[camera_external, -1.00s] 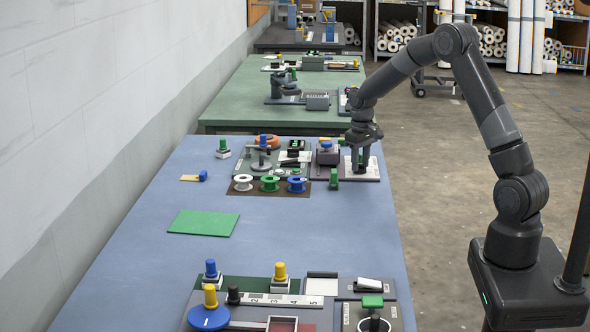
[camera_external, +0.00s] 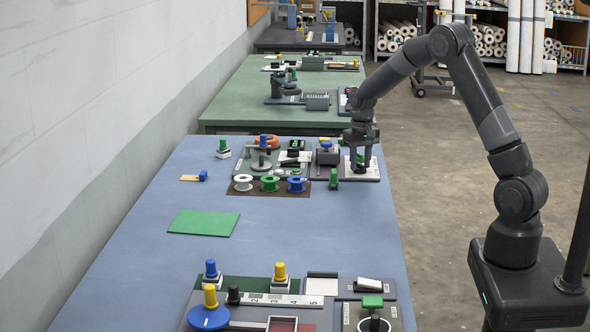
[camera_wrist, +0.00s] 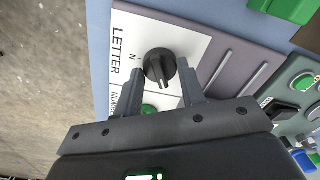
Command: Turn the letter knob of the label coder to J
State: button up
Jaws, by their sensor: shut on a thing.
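The label coder (camera_external: 373,173) is at the far right of the blue table. In the wrist view its white panel (camera_wrist: 124,27) reads LETTER, with a black round letter knob (camera_wrist: 158,66) bearing a raised grip bar. A letter that looks like N shows beside the knob. My gripper (camera_wrist: 160,80) points down at the panel, its fingers on either side of the knob and shut on it. A green knob (camera_wrist: 149,110) is partly hidden by my gripper beside a cut-off label.
A green block (camera_external: 334,178) stands at the coder's near left side. White, green and blue spools (camera_external: 270,184) are on a brown mat to the left. A grey board with a blue-topped button (camera_external: 326,147) adjoins the coder. The table's right edge is close to the coder.

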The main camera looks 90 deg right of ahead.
aim_at(364, 164)
jog(key=o, duration=1)
notch_tip(364, 164, up, 11)
jog(key=shift+f, duration=0.1)
dwell(0.3)
